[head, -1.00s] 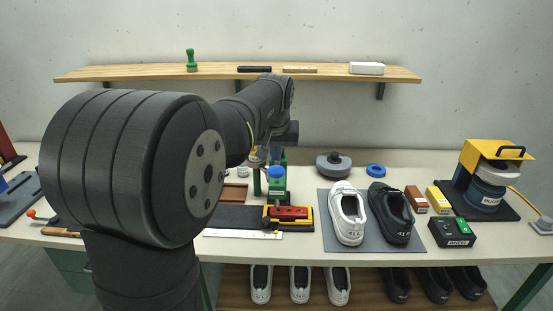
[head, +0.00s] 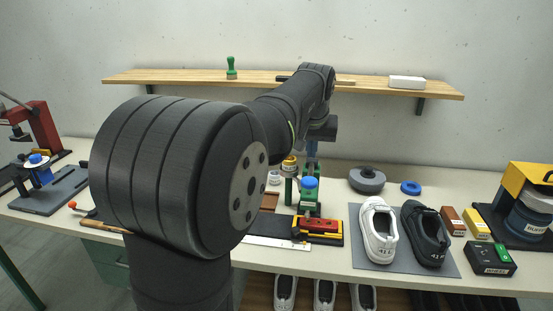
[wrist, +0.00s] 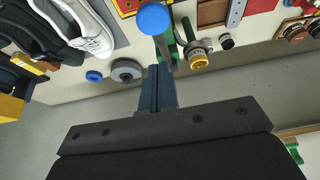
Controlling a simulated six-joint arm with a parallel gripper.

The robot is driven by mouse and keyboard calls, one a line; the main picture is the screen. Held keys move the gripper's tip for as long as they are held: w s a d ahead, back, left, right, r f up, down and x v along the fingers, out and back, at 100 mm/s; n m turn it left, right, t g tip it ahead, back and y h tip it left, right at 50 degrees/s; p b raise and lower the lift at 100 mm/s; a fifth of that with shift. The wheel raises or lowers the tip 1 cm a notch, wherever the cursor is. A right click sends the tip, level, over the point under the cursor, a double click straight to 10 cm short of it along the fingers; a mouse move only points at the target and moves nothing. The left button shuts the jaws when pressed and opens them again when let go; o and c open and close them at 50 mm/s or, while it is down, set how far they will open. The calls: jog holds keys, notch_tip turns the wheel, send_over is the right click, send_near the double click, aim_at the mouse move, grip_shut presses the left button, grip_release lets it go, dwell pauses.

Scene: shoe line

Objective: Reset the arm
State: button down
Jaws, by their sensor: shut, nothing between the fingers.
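My arm reaches out over the bench (head: 330,270) in the head view, with its wrist raised in front of the shelf. My gripper (head: 312,162) points down above the green stand with a blue top (head: 309,188), partly hidden by my own links. In the wrist view my gripper (wrist: 161,70) shows its dark blue fingers closed together with nothing between them. A round blue knob (wrist: 154,19) shows just beyond the tips. I cannot tell the exact gap.
A white shoe (head: 379,232) and a black shoe (head: 425,235) stand on a grey mat (head: 360,262) right of my gripper. A shelf (head: 190,77) runs along the wall behind, holding a green-handled tool (head: 231,67) and a white block (head: 406,82). A red press (head: 45,128) stands far left.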

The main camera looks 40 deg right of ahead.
aim_at(309, 178)
jog(key=shift+f, duration=3.45)
jog(key=shift+a, duration=0.1)
jog(key=s+a+n, duration=0.1)
jog(key=s+a, duration=0.1)
jog(key=a, duration=0.9)
jog(key=s+a+n, duration=0.1)
jog(key=s+a, duration=0.1)
jog(key=a, duration=0.9)
jog(key=s+a+f+n+t, duration=0.1)
jog(key=s+a+f, duration=0.5)
jog(key=a, duration=0.3)
jog(key=s+a+f+n+y, duration=0.1)
jog(key=s+a+f, duration=0.4)
jog(key=s+a, duration=0.3)
jog(key=shift+s+a+f+t, duration=0.15)
jog(key=shift+a+f+t, duration=0.25)
jog(key=shift+a, duration=0.35)
